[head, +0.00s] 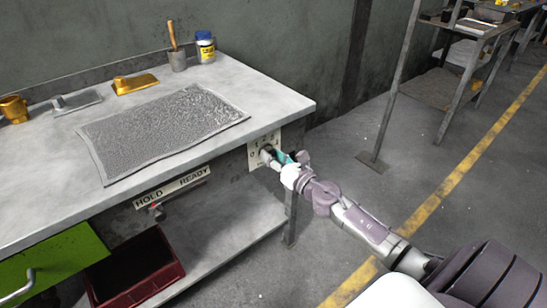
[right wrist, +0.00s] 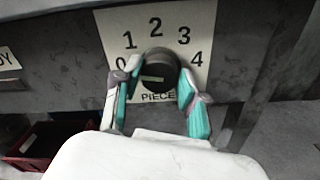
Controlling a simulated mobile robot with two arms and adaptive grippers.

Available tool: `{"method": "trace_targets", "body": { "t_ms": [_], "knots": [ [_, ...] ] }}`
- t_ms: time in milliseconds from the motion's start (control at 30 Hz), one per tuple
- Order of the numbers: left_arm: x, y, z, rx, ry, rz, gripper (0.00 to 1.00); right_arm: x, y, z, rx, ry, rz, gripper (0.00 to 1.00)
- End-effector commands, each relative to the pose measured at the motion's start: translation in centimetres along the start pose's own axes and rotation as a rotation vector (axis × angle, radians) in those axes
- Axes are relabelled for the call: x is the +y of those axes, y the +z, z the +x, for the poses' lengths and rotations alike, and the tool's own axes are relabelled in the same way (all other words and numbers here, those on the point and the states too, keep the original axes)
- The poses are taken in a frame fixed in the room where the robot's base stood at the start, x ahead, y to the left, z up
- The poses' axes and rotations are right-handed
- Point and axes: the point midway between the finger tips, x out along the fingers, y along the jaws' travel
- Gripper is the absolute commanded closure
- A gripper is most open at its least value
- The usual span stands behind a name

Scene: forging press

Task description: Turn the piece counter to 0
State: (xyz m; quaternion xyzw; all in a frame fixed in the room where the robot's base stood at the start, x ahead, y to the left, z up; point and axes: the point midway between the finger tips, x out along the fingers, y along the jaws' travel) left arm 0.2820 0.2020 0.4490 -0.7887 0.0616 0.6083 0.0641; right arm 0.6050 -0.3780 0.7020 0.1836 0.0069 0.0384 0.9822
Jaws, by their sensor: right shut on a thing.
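The piece counter (right wrist: 196,18) is a pale plate on the bench's front edge, with the numbers 0 to 4 in an arc and the word PIECE below. In the head view the plate (head: 254,159) is at the bench's right end, partly covered by my right gripper. Its round dark knob (right wrist: 157,62) sits in the middle. A short light mark shows low on the knob; I cannot tell which number it points to. My right gripper (right wrist: 159,72) is shut on the knob, one teal-padded finger on each side; it also shows in the head view (head: 280,157). My left gripper is out of view.
On the bench (head: 262,92) lie a grey textured mat (head: 165,125) and small metal pieces at the back. A HOLD/READY switch plate (head: 172,188) is left of the counter. A dark red bin (head: 168,288) sits below. Floor on the right is open.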

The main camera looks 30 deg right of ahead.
Motion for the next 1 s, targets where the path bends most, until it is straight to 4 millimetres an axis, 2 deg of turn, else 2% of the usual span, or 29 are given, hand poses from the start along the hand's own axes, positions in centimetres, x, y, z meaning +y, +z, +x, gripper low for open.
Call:
{"method": "trace_targets", "body": {
  "t_ms": [567,600,733,1000],
  "knots": [
    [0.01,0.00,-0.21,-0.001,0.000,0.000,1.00,0.00,-0.18,-0.04,0.003,0.000,-0.038,0.93],
    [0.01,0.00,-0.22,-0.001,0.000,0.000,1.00,0.00,-0.18,-0.04,0.003,0.000,-0.037,0.57],
    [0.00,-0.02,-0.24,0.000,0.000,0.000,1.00,0.00,-0.15,-0.04,0.003,0.000,-0.037,0.35],
    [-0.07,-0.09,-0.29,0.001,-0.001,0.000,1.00,0.01,-0.06,-0.02,0.001,0.000,-0.036,0.33]
  ]
}}
